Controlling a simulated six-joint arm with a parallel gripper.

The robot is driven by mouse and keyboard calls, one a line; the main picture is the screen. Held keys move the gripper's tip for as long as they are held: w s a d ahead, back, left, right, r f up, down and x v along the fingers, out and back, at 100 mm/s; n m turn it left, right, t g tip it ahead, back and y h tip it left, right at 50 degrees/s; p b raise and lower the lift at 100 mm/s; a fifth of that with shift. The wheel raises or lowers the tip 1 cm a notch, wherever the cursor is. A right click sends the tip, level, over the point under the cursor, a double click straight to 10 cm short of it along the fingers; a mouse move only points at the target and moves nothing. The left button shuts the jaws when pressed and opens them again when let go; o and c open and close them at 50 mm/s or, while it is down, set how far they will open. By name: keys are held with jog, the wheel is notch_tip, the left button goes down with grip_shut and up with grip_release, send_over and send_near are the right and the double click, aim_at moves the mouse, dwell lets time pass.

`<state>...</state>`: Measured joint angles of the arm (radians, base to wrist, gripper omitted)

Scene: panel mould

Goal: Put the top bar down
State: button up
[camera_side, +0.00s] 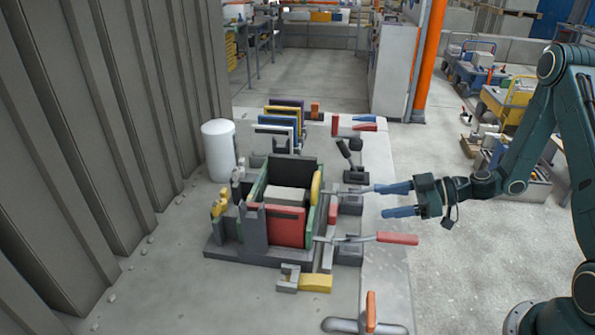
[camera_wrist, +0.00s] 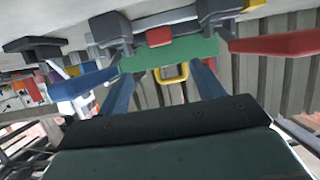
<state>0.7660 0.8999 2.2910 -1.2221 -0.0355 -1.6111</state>
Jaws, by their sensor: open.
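The panel mould stands on a grey base (camera_side: 228,252), with a red front panel (camera_side: 276,229), green side panels (camera_side: 311,220) and a pale grey block (camera_side: 287,195) inside. No separate bar is plainly recognisable as the top bar. A yellow piece (camera_side: 316,186) stands upright at the mould's right side. My gripper (camera_side: 384,201) is open and empty, right of the mould. In the wrist view, a green panel (camera_wrist: 170,53) shows beyond the spread blue fingers. A red-handled lever (camera_side: 397,238) extends right from the mould's front; it shows at right in the wrist view (camera_wrist: 275,45).
A white cylinder (camera_side: 219,150) stands behind left of the mould. Coloured panels (camera_side: 276,130) stand in a rack behind. A grey and yellow part (camera_side: 314,283) lies in front. A blue-handled lever (camera_wrist: 85,83) shows left in the wrist view. Free room lies on the bench front left.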

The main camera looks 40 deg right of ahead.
jog(key=shift+s+d+r, duration=0.1)
jog(key=shift+s+d, duration=0.2)
jog(key=shift+a, duration=0.1)
dwell(0.4)
jog(key=s+a+r+g+h, duration=0.4)
jog(key=s+a+r+g, duration=0.3)
jog(key=r, duration=0.4)
jog(key=s+d+r+m+t+h, duration=0.1)
jog(key=s+r+m+h, duration=0.2)
jog(key=s, duration=0.4)
jog(key=s+r+m+t+h, duration=0.1)
jog(key=s+r+m+h, duration=0.1)
jog(key=s+r+m, duration=0.4)
jog(key=shift+s+d+r+t+h, duration=0.4)
jog(key=shift+s+r, duration=0.55)
jog(key=shift+s, duration=0.1)
jog(key=shift+o, duration=0.4)
